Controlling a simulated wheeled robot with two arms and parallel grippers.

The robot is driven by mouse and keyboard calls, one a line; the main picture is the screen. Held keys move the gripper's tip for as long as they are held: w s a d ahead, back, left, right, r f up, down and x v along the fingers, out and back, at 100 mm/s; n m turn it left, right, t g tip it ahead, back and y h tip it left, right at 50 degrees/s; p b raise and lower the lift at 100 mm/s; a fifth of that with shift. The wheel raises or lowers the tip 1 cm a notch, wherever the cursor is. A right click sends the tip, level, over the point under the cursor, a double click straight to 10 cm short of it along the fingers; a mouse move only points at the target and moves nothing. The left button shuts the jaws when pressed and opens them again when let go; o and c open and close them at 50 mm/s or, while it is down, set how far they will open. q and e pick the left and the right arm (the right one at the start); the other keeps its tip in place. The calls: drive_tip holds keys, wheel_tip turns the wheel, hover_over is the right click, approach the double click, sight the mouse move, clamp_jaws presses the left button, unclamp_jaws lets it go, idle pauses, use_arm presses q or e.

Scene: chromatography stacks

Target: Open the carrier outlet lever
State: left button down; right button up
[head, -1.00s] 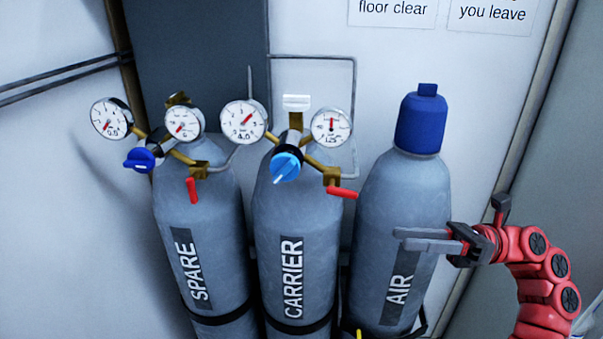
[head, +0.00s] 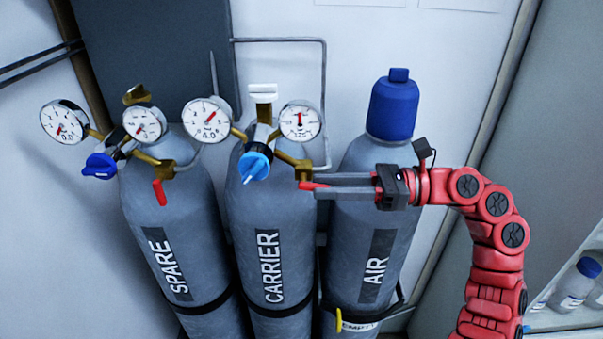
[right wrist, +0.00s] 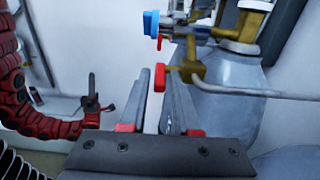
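The carrier cylinder (head: 291,243) stands in the middle with a brass regulator. Its red outlet lever (head: 312,186) points right from the brass outlet valve (head: 303,168). My right gripper (head: 316,186) comes from the right in front of the air cylinder, fingers apart, tips at the lever. In the right wrist view the lever's red end (right wrist: 161,76) shows at the tips of the open fingers (right wrist: 164,80); I cannot tell whether they touch. What looks like my left gripper (right wrist: 93,103) is small at the left there, its fingers unclear; the head view does not show it.
The spare cylinder (head: 170,215) stands left, its red lever (head: 159,192) hanging down. The air cylinder (head: 376,226) with a blue cap (head: 393,105) stands right. A light blue knob (head: 255,165) and pressure gauge (head: 300,121) are close by. A thin pipe (head: 324,100) runs behind.

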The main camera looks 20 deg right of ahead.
sight(302, 183)
drive_tip(key=p+x, duration=0.1)
drive_tip(key=x, duration=0.4)
drive_tip(key=shift+d, duration=0.1)
drive_tip(key=shift+c, duration=0.2)
clamp_jaws()
